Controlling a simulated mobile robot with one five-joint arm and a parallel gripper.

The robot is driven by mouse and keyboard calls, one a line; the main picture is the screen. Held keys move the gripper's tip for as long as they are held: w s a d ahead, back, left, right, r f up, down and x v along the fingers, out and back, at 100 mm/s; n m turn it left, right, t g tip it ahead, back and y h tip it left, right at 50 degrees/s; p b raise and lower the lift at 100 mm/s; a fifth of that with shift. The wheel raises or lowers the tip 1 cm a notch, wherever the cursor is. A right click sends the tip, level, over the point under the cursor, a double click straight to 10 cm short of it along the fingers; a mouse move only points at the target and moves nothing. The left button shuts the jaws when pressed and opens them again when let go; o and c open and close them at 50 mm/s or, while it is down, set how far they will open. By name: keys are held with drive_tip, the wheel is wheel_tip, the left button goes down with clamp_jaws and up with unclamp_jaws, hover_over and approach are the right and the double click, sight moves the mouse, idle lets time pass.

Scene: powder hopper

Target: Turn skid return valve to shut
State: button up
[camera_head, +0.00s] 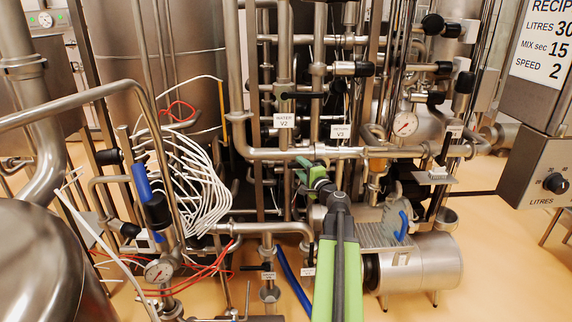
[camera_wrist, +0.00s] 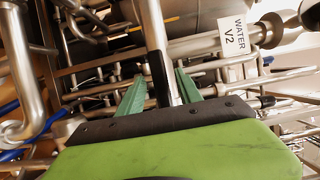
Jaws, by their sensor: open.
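A small white tag (camera_head: 342,131) reading V3, its upper word small and perhaps "RETURN", hangs on the pipework right of centre in the head view. I cannot tell for sure which handle belongs to it. My gripper (camera_head: 313,168) reaches in just below and left of this tag. In the wrist view my gripper (camera_wrist: 160,84) has its two green fingers apart. A steel pipe (camera_wrist: 155,25) and a dark sleeve or handle (camera_wrist: 158,78) show between the fingers. Whether they lie between the fingers or behind them, I cannot tell. No grip is visible.
A WATER V2 tag (camera_head: 284,121) hangs to the left, and also shows in the wrist view (camera_wrist: 235,36). Dense pipes surround my gripper. White hoses (camera_head: 200,190) hang left.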

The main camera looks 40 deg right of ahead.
drive_tip(key=shift+w+d, duration=0.2)
drive_tip(key=shift+w, duration=0.5)
drive_tip(key=shift+r, duration=0.1)
drive_tip(key=shift+w+a, duration=0.1)
clamp_jaws()
idle(0.7)
